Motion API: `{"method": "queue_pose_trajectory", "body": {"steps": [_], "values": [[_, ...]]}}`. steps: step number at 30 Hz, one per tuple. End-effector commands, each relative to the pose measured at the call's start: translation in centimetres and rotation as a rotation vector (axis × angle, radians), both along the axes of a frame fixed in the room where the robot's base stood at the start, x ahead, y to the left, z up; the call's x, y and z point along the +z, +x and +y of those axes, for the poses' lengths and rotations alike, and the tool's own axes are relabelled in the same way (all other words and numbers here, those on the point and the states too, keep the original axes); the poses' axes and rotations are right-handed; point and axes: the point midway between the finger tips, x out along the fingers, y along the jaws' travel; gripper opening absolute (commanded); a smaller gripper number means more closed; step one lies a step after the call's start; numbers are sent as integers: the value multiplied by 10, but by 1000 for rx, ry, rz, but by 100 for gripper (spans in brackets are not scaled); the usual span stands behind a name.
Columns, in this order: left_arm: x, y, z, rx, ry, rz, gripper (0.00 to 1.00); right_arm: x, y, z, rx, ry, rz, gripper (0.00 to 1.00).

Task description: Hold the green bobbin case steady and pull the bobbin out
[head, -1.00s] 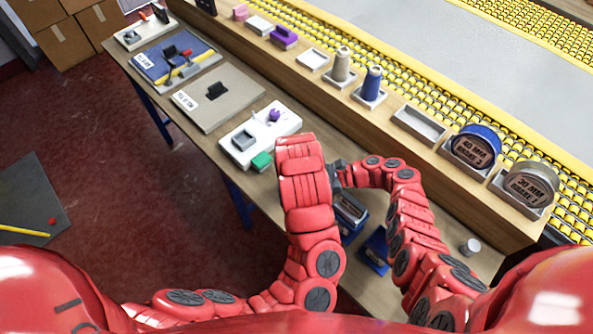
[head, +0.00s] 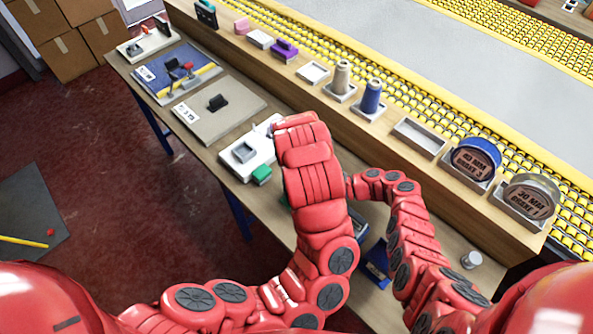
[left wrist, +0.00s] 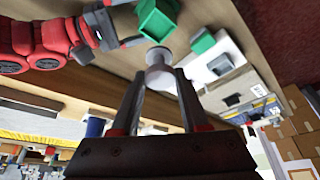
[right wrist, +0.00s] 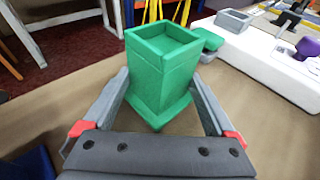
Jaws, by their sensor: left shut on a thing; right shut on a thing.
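The green bobbin case (right wrist: 160,75) stands upright between the fingers of my right gripper (right wrist: 160,105), which is shut on it. Its square top opening shows no bobbin inside. In the left wrist view the case (left wrist: 158,18) is at the top, with my right gripper (left wrist: 115,35) beside it. My left gripper (left wrist: 155,85) is shut on a pale grey bobbin (left wrist: 158,72), whose round end overlaps the case's edge in that view. I cannot tell the gap between them. In the head view my left arm hides both grippers and the bobbin.
A white tray (head: 236,162) with a grey square holder (head: 243,152) and a green block (head: 262,174) lies beside my left arm. Grey board (head: 225,115) and blue board (head: 160,85) lie further left.

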Motion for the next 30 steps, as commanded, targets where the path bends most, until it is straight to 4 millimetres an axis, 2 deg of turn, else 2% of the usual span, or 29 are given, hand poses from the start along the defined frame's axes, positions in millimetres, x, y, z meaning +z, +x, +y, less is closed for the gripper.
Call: {"method": "queue_pose_trajectory", "body": {"steps": [4, 11, 12, 13, 23, 30], "values": [[10, 0, 0, -1, -1, -1, 0, 0, 0, 0, 0, 0, 0, 60], [11, 0, 0, -1, 0, -1, 0, 0, 0, 0, 0, 0, 0, 60], [11, 0, 0, -1, 0, -1, 0, 0, 0, 0, 0, 0, 0, 96], [11, 0, 0, -1, 0, -1, 0, 0, 0, 0, 0, 0, 0, 100], [11, 0, 0, -1, 0, -1, 0, 1, 0, -4, -1, 0, 0, 100], [11, 0, 0, -1, 0, -1, 0, 10, 1, -36, -5, -2, -1, 100]]}}
